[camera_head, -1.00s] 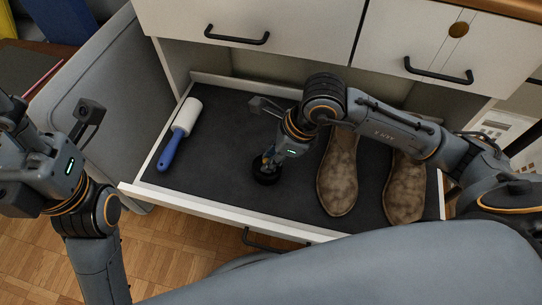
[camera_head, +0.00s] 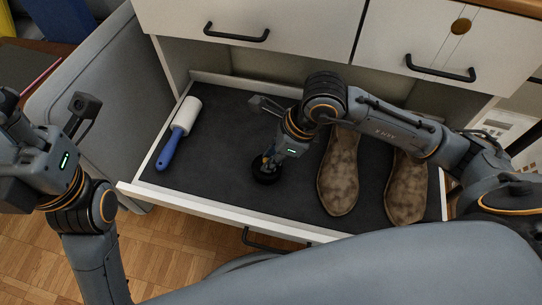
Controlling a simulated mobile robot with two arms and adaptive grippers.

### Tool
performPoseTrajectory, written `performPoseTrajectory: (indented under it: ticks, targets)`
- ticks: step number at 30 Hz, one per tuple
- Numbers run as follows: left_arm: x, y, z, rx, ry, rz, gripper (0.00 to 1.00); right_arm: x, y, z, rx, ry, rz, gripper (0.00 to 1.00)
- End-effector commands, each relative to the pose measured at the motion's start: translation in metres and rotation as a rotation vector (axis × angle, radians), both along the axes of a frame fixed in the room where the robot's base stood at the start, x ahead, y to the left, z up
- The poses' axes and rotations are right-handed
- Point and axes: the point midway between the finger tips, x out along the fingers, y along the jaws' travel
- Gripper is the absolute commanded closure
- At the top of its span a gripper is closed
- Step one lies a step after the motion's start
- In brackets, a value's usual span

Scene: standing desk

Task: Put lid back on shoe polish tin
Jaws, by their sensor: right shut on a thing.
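A small round black shoe polish tin (camera_head: 266,177) sits on the dark lining of the open drawer, left of the shoes. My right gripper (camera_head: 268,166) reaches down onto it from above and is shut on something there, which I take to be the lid. The gripper hides most of the lid, and I cannot tell lid from tin clearly or whether the lid is seated. My left gripper is at the left edge, outside the drawer and away from the tin; its fingertips do not show.
A lint roller (camera_head: 181,134) with a blue handle lies at the drawer's left. Two brown mottled shoes, one (camera_head: 339,175) nearer the tin and one (camera_head: 406,190) farther right, lie under my right arm. The drawer's white front rim (camera_head: 215,211) runs along the near side.

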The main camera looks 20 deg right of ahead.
Motion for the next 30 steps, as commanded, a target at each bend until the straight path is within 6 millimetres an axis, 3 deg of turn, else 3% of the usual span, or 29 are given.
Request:
performPoseTrajectory:
  ticks: [6,7,10,11,17,21,30]
  targets:
    - [-0.0019,0.0,0.0041,0.0,-0.016,0.0,0.6,-0.0001,-0.0002,0.0001,0.0,0.0,0.0,0.98]
    - [-0.002,0.0,0.0044,0.0,-0.017,0.0,0.6,-0.0001,-0.0002,0.0001,0.0,0.0,0.0,0.79]
    - [-0.002,0.0,0.0044,0.0,-0.017,0.0,0.6,-0.0001,-0.0002,0.0001,0.0,0.0,-0.001,0.59]
    - [-0.0019,0.0,0.0044,0.0,-0.017,0.0,0.6,-0.0001,-0.0002,0.0001,0.0,0.0,-0.001,0.55]
    - [-0.0017,-0.0001,0.004,0.0,-0.015,0.0,0.6,-0.0001,-0.0001,0.0001,0.0,0.0,-0.001,0.55]
    - [-0.0013,0.0,0.0032,0.0,-0.011,-0.001,0.6,-0.0001,-0.0002,0.0,-0.001,0.001,-0.001,0.32]
    - [-0.0007,-0.0001,0.0027,0.0,-0.006,0.0,0.6,-0.0001,-0.0002,0.0007,0.0,0.0,-0.001,0.32]
